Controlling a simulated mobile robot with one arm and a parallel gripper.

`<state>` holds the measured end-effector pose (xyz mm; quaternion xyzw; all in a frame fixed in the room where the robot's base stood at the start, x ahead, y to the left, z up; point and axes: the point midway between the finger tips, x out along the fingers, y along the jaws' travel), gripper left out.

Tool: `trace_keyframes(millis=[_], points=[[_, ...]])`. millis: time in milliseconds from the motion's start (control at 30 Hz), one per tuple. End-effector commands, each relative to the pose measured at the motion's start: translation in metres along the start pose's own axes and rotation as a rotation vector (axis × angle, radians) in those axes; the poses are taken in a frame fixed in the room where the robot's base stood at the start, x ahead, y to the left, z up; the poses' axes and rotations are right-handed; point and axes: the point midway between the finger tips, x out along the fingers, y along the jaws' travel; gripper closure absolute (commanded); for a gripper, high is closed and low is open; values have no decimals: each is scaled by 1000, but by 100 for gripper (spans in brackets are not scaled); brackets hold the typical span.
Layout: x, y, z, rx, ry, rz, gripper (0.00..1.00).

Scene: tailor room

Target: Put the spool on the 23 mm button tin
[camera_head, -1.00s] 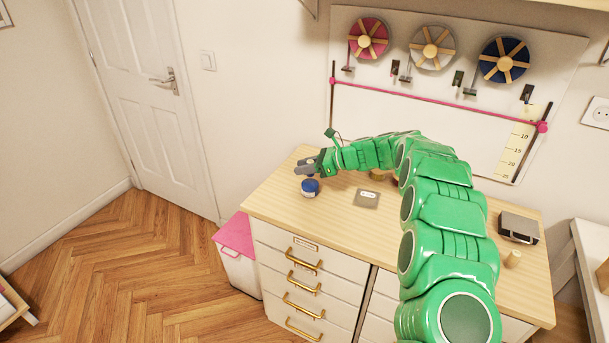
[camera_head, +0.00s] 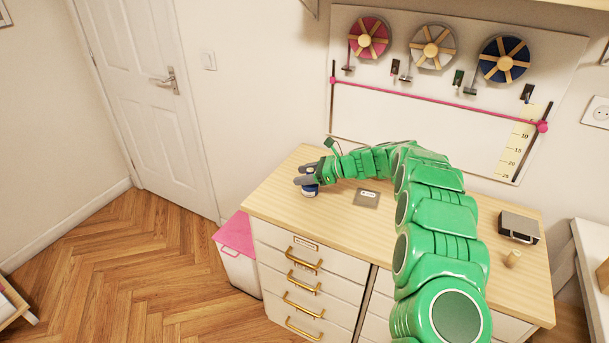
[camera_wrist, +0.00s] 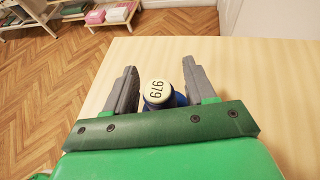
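The spool (camera_head: 310,193) stands upright near the left end of the wooden worktop, blue with a pale top. In the wrist view the spool (camera_wrist: 157,92) shows a cream top marked 979, with blue around it below. My gripper (camera_head: 304,180) is low at the spool. In the wrist view my gripper (camera_wrist: 159,64) is open, with one grey finger on each side of the spool and gaps visible between. I cannot make out the 23 mm button tin now; my arm covers part of the worktop behind.
A flat grey square with a pale label (camera_head: 367,199) lies right of the spool, its text unreadable. The front left worktop is clear. A pink-lidded bin (camera_head: 236,234) stands left of the drawers.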

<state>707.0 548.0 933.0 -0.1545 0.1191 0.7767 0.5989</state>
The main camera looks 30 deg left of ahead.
Motion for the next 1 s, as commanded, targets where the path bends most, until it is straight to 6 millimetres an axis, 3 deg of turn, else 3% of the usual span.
trace_keyframes(millis=[333,800,1000], points=[[-10,0,3,-1,-1,-1,45],[-92,-1,2,0,0,-3,45],[-114,0,2,0,-1,-1,45]])
